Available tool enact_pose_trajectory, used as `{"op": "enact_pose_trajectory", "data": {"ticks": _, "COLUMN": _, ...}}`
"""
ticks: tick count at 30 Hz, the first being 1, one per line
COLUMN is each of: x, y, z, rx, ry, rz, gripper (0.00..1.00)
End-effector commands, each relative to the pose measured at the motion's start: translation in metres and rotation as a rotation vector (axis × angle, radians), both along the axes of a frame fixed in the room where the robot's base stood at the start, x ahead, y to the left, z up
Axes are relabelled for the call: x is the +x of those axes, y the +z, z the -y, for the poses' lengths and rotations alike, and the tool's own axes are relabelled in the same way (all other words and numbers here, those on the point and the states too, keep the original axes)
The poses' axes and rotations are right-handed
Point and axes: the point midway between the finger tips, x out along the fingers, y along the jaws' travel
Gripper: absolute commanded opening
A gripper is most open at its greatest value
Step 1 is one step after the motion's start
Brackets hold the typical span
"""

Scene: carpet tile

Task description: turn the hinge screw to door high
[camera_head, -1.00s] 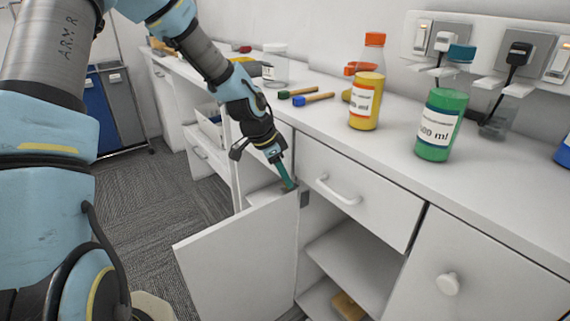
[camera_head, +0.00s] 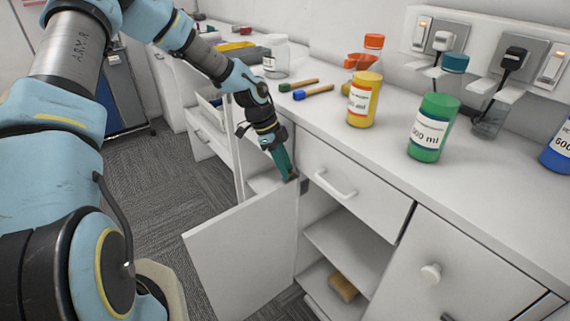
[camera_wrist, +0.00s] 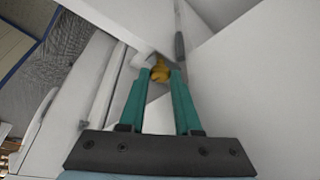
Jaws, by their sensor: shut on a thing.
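A yellow-brown hinge screw (camera_wrist: 160,71) shows in the wrist view between the tips of my gripper (camera_wrist: 158,74). The two teal fingers are shut on it. In the head view my gripper (camera_head: 292,178) points down at the upper hinge corner of the open white cabinet door (camera_head: 238,258), and the screw is mostly hidden by the fingers. A dark grey hinge piece (camera_head: 304,186) sits beside the fingertips at the cabinet edge. The door stands swung out from the cabinet.
Above is a drawer with a handle (camera_head: 335,187). The open cabinet holds a sponge-like block (camera_head: 343,287) on a lower shelf. Yellow (camera_head: 364,100) and green (camera_head: 433,127) bottles stand on the counter. Another open door is left of my gripper.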

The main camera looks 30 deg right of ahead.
Motion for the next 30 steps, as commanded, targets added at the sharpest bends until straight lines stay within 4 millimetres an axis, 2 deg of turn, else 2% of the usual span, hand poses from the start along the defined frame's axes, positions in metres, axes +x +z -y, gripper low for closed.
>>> {"op": "enact_pose_trajectory", "data": {"ticks": 13, "x": 0.001, "y": -0.001, "z": 0.0, "rx": 0.001, "ry": -0.01, "rz": 0.001, "gripper": 0.0}}
{"op": "enact_pose_trajectory", "data": {"ticks": 14, "x": 0.001, "y": -0.001, "z": 0.0, "rx": 0.001, "ry": -0.01, "rz": 0.001, "gripper": 0.33}}
{"op": "enact_pose_trajectory", "data": {"ticks": 17, "x": 0.0, "y": -0.001, "z": 0.0, "rx": 0.001, "ry": -0.01, "rz": 0.001, "gripper": 0.44}}
{"op": "enact_pose_trajectory", "data": {"ticks": 26, "x": 0.001, "y": 0.002, "z": -0.001, "rx": 0.001, "ry": -0.009, "rz": 0.001, "gripper": 0.44}}
{"op": "enact_pose_trajectory", "data": {"ticks": 30, "x": 0.006, "y": 0.015, "z": -0.005, "rx": 0.0, "ry": -0.007, "rz": 0.001, "gripper": 0.44}}
